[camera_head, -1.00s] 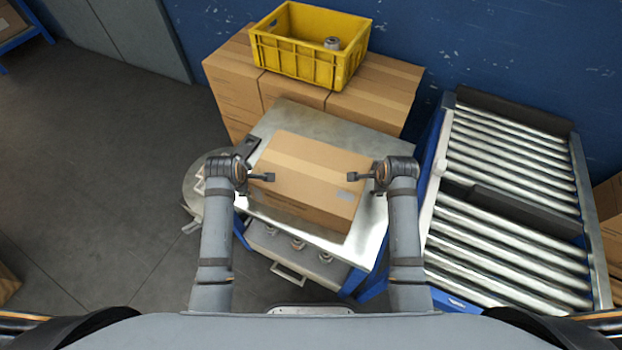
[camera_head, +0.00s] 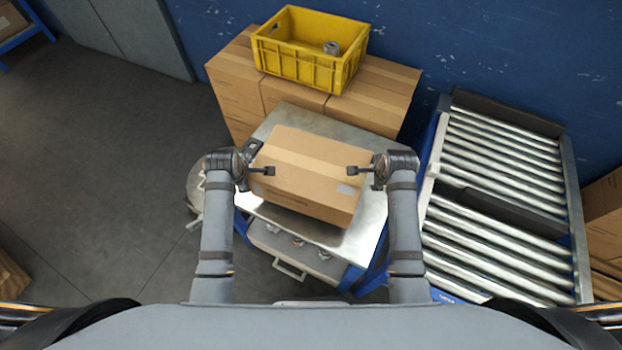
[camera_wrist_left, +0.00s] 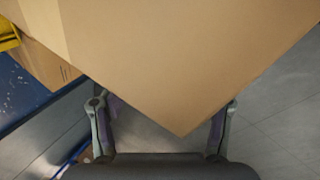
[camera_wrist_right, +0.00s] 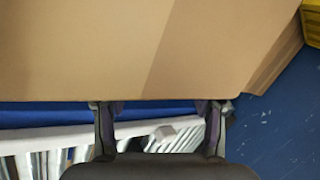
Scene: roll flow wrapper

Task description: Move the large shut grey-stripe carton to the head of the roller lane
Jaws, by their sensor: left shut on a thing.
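The large shut carton (camera_head: 305,175) is brown, with a paler band along its top and a small grey patch near its right end. It is just above the metal tabletop (camera_head: 368,225), between my two grippers. My left gripper (camera_head: 268,171) is shut on its left end; the carton's corner covers the fingertips in the left wrist view (camera_wrist_left: 180,80). My right gripper (camera_head: 356,170) is at its right end, with a finger over the edge; in the right wrist view the carton (camera_wrist_right: 120,50) hides the fingertips. The roller lane (camera_head: 500,220) stands to the right.
A yellow crate (camera_head: 295,68) with a metal part in it stands on stacked cartons (camera_head: 375,90) behind the table. A dark divider (camera_head: 490,208) crosses the roller lane. Open floor (camera_head: 100,190) lies to the left.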

